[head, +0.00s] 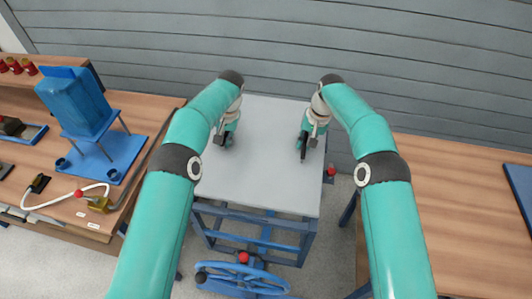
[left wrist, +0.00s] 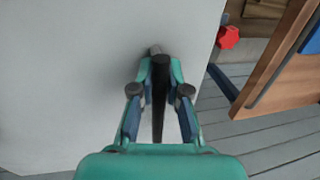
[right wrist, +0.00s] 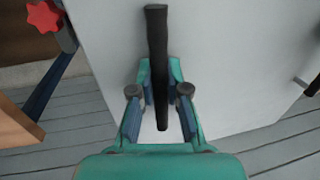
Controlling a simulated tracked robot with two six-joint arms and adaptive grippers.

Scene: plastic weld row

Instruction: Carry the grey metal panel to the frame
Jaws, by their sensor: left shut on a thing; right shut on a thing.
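The grey metal panel (head: 262,178) lies flat in front of me, in the middle of the head view. It also fills much of the left wrist view (left wrist: 70,70) and right wrist view (right wrist: 235,60). My left gripper (head: 225,139) is shut on a dark bar handle (left wrist: 159,105) near the panel's left side. My right gripper (head: 304,146) is shut on a similar dark handle (right wrist: 157,50) near its right side. A blue frame-like stand (head: 265,230) shows below the panel's near edge. I cannot tell whether the panel rests on it or hangs just above.
A blue handwheel (head: 240,279) and a red knob (head: 243,258) are below the near edge. A wooden bench (head: 35,95) at left carries a blue fixture (head: 78,105) and a cabled tool (head: 98,202). Another wooden bench (head: 460,210) stands at right. A grey slatted wall (head: 300,45) is behind.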

